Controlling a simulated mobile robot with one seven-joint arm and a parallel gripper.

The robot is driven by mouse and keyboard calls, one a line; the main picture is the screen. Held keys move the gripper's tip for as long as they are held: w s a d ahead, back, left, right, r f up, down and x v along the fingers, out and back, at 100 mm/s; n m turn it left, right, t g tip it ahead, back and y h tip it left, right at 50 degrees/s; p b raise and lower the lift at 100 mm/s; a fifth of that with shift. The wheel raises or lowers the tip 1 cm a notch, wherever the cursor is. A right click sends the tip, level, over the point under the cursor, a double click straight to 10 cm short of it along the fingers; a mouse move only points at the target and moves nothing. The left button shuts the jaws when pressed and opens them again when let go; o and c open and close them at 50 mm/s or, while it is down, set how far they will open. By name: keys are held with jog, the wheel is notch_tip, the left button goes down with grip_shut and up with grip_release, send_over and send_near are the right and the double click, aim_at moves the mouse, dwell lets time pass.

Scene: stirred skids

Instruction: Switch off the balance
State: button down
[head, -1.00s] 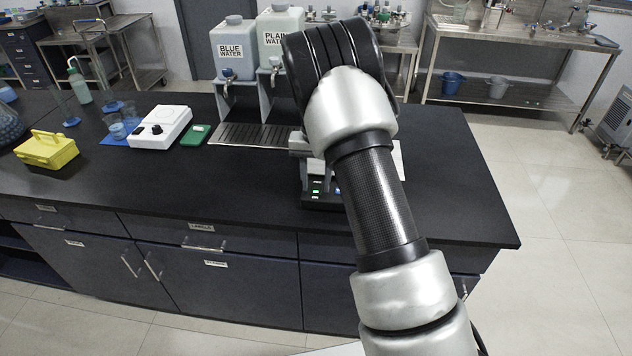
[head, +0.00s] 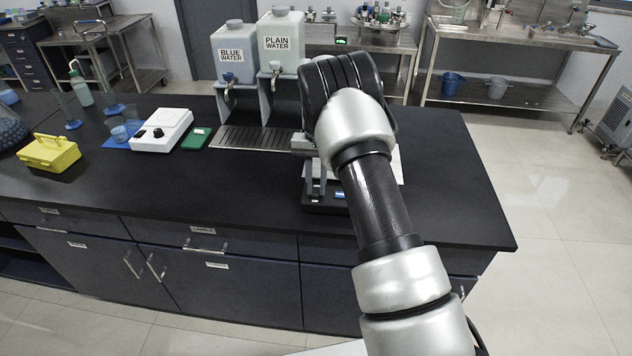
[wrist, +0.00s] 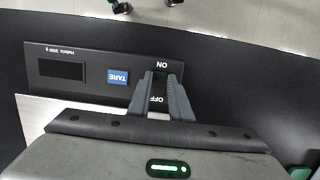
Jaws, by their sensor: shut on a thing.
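The balance (wrist: 88,92) lies under my gripper in the wrist view, and its dark front edge shows on the black bench in the head view (head: 316,209). Its display (wrist: 62,70) is dark, with no digits lit. Beside it is a blue TARE button (wrist: 118,77). The ON/OFF switch (wrist: 160,84) sits between the fingers of my gripper (wrist: 161,92), with the ON and OFF labels at its two ends. My gripper is shut on the switch. The fingers hide part of the switch. In the head view my arm covers much of the balance.
Left of the balance are a drip tray (head: 250,138) under the blue water (head: 233,55) and plain water (head: 281,42) tanks, a green item (head: 196,138), a white device (head: 161,130) and a yellow caddy (head: 48,152). The bench's front and right are clear.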

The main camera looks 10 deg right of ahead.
jog(key=shift+w+g, duration=0.15)
jog(key=shift+g, duration=0.25)
jog(key=c, duration=1.6)
grip_release()
jog(key=shift+r, duration=0.15)
jog(key=shift+d+p+v, duration=0.15)
jog(key=shift+p+v, duration=0.5)
jog(key=shift+v, duration=3.65)
jog(key=shift+d+p+v, duration=0.15)
jog(key=shift+p+v, duration=0.5)
jog(key=shift+v, duration=3.7)
